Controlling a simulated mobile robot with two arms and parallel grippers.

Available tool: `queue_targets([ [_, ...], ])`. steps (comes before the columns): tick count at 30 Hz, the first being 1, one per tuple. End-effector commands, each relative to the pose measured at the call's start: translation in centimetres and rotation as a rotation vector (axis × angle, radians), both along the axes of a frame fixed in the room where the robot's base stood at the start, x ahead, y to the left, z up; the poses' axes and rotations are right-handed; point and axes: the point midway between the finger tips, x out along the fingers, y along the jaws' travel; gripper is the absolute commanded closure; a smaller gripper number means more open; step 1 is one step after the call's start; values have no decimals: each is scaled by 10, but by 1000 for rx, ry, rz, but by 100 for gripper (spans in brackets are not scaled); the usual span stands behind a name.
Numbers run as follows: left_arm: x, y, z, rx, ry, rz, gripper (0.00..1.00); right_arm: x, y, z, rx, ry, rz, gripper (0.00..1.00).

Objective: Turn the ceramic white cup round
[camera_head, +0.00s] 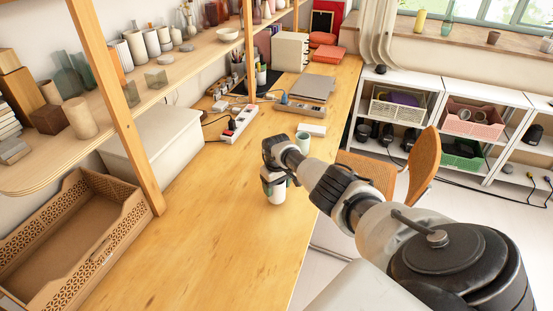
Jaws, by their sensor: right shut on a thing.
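A white ceramic cup (276,195) is at the right edge of the wooden table. My right gripper (271,175) reaches in from the lower right and is shut on this cup from above, its dark fingers covering the upper part. The cup looks upright. Its handle cannot be made out, and I cannot tell whether its base touches the table. My left gripper is not in view.
A pale greenish cup (302,142) stands just behind my right gripper. A power strip (240,124), laptop (311,88) and white box (160,140) are farther back. A brown tray (75,235) lies left. The table's front middle is clear. A chair (424,155) stands right.

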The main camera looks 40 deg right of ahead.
Motion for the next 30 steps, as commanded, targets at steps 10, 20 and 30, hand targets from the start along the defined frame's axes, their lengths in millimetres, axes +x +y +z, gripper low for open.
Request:
queue_targets([
  [10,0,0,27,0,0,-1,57,2,1,3,2,0,-116,63],
  [20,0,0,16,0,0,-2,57,0,1,-13,-1,1,-170,63],
  [30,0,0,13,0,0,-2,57,0,1,-16,-1,1,-169,63],
])
